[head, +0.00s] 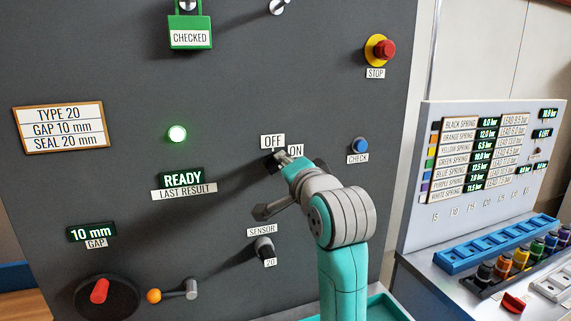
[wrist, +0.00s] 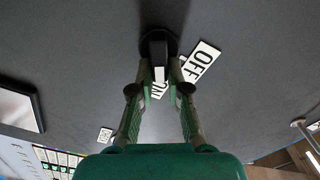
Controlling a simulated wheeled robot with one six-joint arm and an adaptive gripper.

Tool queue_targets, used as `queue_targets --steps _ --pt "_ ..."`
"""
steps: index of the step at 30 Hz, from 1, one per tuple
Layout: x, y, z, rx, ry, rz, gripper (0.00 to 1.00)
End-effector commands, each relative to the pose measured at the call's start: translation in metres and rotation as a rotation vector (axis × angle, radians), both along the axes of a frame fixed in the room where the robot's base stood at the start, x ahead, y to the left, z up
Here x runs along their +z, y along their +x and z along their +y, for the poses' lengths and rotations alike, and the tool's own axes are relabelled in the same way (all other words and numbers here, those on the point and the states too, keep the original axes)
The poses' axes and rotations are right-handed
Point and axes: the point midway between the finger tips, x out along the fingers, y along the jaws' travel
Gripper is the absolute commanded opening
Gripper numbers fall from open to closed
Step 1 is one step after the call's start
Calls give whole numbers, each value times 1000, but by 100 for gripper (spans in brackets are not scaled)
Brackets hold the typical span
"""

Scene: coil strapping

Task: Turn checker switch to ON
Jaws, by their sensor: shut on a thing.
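The checker switch (head: 270,163) is a dark round knob on the grey panel, just below the OFF label (head: 273,141) and left of the ON label (head: 296,151). My gripper (head: 284,158) reaches it from the right and covers part of it. In the wrist view the black switch knob (wrist: 158,48) stands between the fingertips of my gripper (wrist: 159,62), which is shut on it. A white mark on the knob lies toward the partly covered ON label (wrist: 157,92). The OFF label (wrist: 201,62) is to the right of the knob.
The sensor knob (head: 264,248) is below, and the blue CHECK button (head: 361,145) is to the right. The red STOP button (head: 383,50) is upper right. A green lamp (head: 177,133) is lit, above a READY display (head: 182,179). A spring bench (head: 490,250) stands at the right.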

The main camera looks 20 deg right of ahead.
Motion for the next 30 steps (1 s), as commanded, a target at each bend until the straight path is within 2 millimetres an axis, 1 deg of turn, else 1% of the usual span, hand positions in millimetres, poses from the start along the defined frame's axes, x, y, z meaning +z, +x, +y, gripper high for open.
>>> queue_targets --steps 2,3,5,6,14,17,19,23,30 --pt "-1 0 0 -1 0 3 0" --pt "-1 0 0 -1 0 3 20" --pt "-1 0 0 -1 0 3 35" --pt "-1 0 0 -1 0 2 41" --pt "0 0 0 0 0 1 41" --pt "0 -4 0 0 0 0 41" --pt "0 -11 0 0 -1 -1 41" --pt "0 -32 0 0 -1 -1 41" --pt "0 -80 0 0 0 -1 41"
